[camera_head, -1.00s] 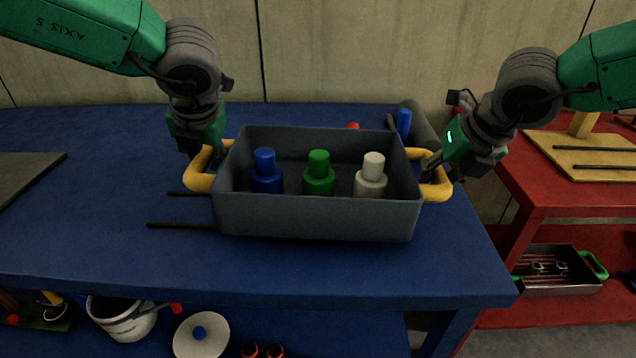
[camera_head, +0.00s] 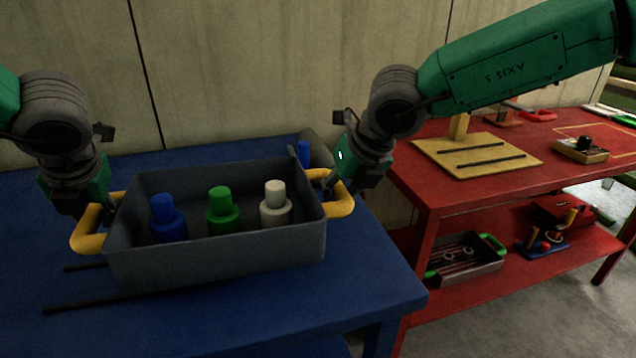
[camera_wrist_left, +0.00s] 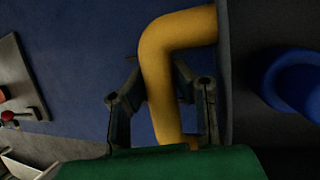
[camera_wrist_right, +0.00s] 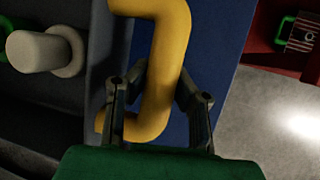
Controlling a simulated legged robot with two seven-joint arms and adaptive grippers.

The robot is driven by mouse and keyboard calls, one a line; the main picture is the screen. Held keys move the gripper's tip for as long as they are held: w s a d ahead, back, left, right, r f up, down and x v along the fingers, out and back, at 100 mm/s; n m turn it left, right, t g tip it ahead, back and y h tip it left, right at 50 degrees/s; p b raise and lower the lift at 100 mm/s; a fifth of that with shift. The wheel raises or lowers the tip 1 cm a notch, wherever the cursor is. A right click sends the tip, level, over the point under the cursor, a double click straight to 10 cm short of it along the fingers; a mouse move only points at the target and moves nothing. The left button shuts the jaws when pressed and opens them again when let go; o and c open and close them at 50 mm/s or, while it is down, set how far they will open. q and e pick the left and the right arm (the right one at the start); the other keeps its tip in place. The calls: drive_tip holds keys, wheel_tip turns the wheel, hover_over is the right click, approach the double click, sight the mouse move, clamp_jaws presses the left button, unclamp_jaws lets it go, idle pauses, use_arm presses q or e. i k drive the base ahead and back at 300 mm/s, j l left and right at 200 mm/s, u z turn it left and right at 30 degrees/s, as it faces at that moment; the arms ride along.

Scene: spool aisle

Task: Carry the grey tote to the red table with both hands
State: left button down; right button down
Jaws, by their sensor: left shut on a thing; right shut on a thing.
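The grey tote (camera_head: 215,258) is over the right part of the blue table, with a yellow handle on each end. It holds a blue bottle (camera_head: 166,222), a green bottle (camera_head: 222,212) and a white bottle (camera_head: 275,206), all upright. My left gripper (camera_head: 100,205) is shut on the left handle; the handle also runs between its fingers in the left wrist view (camera_wrist_left: 160,95). My right gripper (camera_head: 325,180) is shut on the right handle, seen between the fingers in the right wrist view (camera_wrist_right: 165,75). The red table (camera_head: 428,184) stands to the right. Whether the tote touches the blue table is unclear.
The blue table (camera_head: 370,295) has dark rods (camera_head: 85,303) near the tote and a blue-topped item (camera_head: 304,153) behind it. A wooden board with two dark rods (camera_head: 475,157) lies on the red table's left part. A gap with floor separates the tables.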

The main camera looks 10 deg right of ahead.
sight(607, 138)
drive_tip(key=z, duration=2.2)
drive_tip(key=i+z, duration=0.4)
drive_tip(key=i, duration=3.55)
drive_tip(key=l, duration=0.1)
